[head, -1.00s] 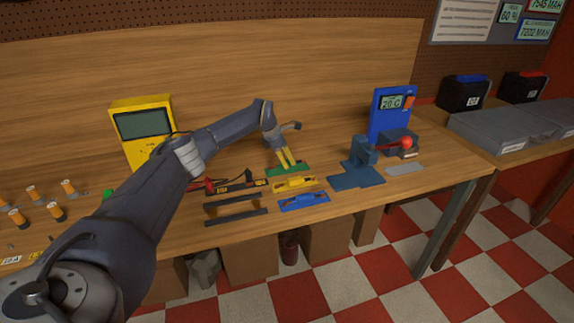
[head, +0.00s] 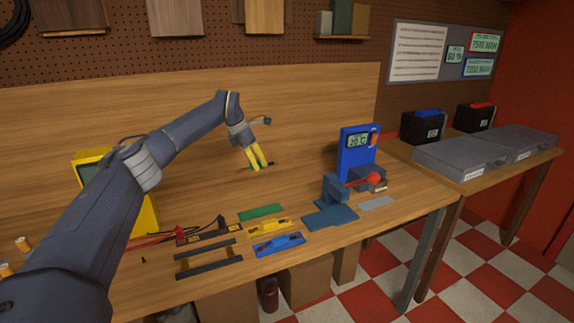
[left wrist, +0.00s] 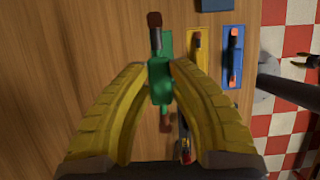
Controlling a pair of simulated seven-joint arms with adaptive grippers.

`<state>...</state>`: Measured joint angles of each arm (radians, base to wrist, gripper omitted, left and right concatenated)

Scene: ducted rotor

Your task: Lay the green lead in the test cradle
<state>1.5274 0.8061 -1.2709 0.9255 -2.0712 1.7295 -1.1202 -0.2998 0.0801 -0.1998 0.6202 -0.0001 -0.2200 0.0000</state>
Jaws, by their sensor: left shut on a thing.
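My left gripper (head: 258,165) is raised above the bench in the head view. Its yellow fingers are shut on the green lead (left wrist: 160,82), gripping it around its green middle. The lead's dark, reddish-tipped ends stick out beyond the fingers in the left wrist view. The green holder (head: 261,212) lies empty on the bench below and apart from the lead. The test cradle is not clearly identifiable; two parallel dark bars (head: 208,268) and a blue fixture (head: 333,200) with a red-knobbed lever stand on the bench.
A yellow holder (head: 268,228) and a blue holder (head: 279,244) each carry a lead. Red and black probes (head: 203,232) lie to their left. A yellow meter (head: 141,208) is partly behind my arm. A blue meter (head: 355,152) stands at the right. The bench's back middle is clear.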

